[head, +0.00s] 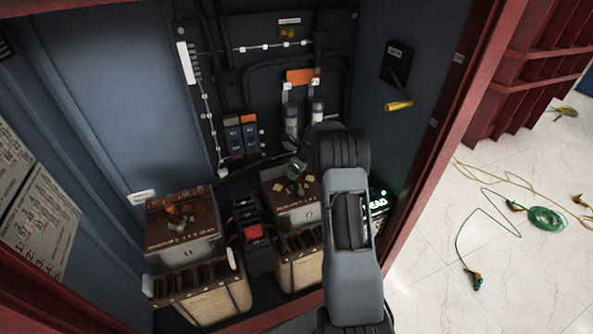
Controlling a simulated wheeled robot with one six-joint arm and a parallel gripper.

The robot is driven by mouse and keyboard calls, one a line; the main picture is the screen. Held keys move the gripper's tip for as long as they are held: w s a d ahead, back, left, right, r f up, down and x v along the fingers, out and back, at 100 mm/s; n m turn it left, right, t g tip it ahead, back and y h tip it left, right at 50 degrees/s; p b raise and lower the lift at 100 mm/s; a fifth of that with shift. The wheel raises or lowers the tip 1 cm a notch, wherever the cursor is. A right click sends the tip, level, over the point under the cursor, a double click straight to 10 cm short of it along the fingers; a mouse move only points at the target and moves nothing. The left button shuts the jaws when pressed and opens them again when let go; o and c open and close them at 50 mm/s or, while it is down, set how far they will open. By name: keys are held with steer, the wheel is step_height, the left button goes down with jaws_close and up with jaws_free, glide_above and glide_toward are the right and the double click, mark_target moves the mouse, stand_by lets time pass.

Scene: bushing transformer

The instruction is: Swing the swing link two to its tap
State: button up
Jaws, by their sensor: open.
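Two box-shaped transformers with brown tops stand on the cabinet floor. The left transformer (183,246) carries small orange and pale fittings (175,216) on its top. The right transformer (300,214) has small pale yellow pieces (281,187) on its top, and a small grey-green part (297,167) shows just above them, beside my arm. I cannot tell which piece is swing link two or which is its tap. My arm covers the right side of the right transformer. I cannot make out my gripper; it seems hidden behind my own arm links.
A dark block with a red part (254,232) stands between the transformers. Breakers (241,134), cylinders and cables line the back wall. A yellow-handled lever (398,106) projects from the right wall. A green-lit display (381,203) sits behind my arm. Cables (545,218) lie on the floor outside.

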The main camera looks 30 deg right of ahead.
steer(key=b+v, duration=0.1)
steer(key=v, duration=1.3)
steer(key=shift+w, duration=0.15)
steer(key=shift+c, duration=0.5)
